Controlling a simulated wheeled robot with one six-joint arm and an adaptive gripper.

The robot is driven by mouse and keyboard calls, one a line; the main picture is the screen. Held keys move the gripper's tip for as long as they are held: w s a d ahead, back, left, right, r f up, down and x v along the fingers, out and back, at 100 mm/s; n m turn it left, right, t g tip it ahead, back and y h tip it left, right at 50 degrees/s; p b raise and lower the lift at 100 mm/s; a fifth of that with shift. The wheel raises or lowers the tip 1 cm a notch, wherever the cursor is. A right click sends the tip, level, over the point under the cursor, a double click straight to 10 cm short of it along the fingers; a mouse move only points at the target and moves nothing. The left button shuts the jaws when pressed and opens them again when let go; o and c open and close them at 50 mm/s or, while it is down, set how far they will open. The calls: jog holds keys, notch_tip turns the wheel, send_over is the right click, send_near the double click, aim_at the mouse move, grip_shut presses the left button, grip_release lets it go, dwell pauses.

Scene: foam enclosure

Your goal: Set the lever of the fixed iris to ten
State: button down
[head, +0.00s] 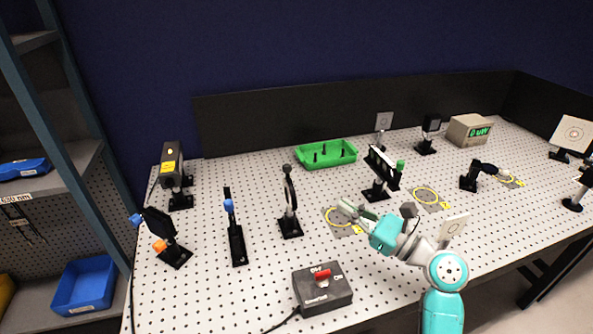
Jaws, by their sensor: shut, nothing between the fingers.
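A black ring-shaped mount on a post, likely the fixed iris (289,195), stands upright on the perforated table left of the middle. It is seen nearly edge-on, with a dark knob at its top. Its lever and scale are too small to read. My gripper (343,206) is to the right of this mount, apart from it, above a yellow-ringed mark. It is shut and empty. My arm reaches in from the lower right.
A control box with a red switch (323,287) stands at the front. A black slotted holder (383,170) is behind my gripper. A green tray (327,154) lies farther back. Mounts with blue (229,206) and orange (159,246) knobs stand at left. Bare table lies between the iris and control box.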

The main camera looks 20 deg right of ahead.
aim_at(287, 172)
jog(key=x, duration=1.3)
jog(key=shift+w+a+r, duration=0.15)
jog(key=shift+w+a, duration=0.05)
jog(key=shift+a, duration=0.05)
jog(key=shift+w+r, duration=0.1)
jog(key=shift+w, duration=0.5)
